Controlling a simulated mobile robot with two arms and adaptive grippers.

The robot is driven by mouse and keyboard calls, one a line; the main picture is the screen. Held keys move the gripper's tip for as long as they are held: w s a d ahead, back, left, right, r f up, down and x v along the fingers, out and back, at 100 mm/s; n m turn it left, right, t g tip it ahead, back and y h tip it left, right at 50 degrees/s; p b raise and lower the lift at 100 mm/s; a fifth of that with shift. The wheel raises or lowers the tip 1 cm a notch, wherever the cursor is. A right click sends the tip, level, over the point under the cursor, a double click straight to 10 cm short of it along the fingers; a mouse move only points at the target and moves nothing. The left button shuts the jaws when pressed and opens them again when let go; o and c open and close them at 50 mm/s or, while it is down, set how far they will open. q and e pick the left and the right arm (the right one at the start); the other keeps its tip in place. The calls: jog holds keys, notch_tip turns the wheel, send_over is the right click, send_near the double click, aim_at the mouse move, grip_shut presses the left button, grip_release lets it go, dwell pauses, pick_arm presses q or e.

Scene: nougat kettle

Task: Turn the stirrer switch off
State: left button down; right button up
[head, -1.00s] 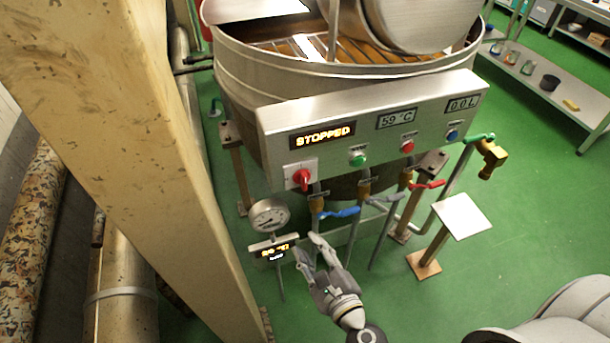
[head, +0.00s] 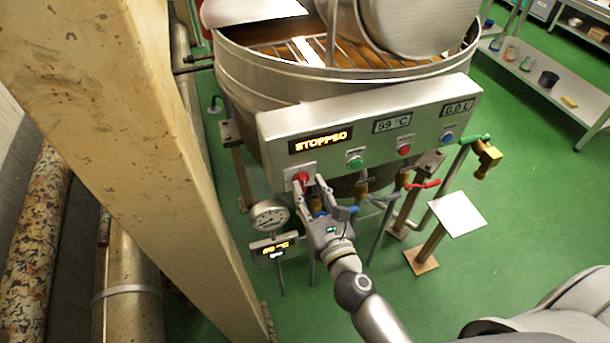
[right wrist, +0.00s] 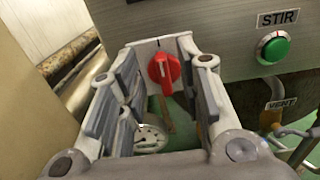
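The red rotary switch (head: 301,178) sits on a pale plate at the lower left of the kettle's control panel (head: 372,123). In the right wrist view the red switch (right wrist: 164,69) shows between and beyond my fingers, its handle close to upright below a dark mark. My right gripper (head: 311,187) is open, with its fingertips close to the switch, one on either side. Whether they touch it, I cannot tell. The panel's display (head: 320,141) reads STOPPED. A green button (right wrist: 273,47) labelled STIR is to the right of the switch. My left gripper is not in view.
A round gauge (head: 270,216) and a small lit display (head: 274,248) stand just left of my right gripper. Valves with coloured levers, one red (head: 423,185), hang below the panel. A large beige post (head: 125,150) fills the left. Green floor is open at right.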

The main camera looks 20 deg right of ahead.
aim_at(304, 181)
jog(key=shift+w, duration=1.75)
grip_shut()
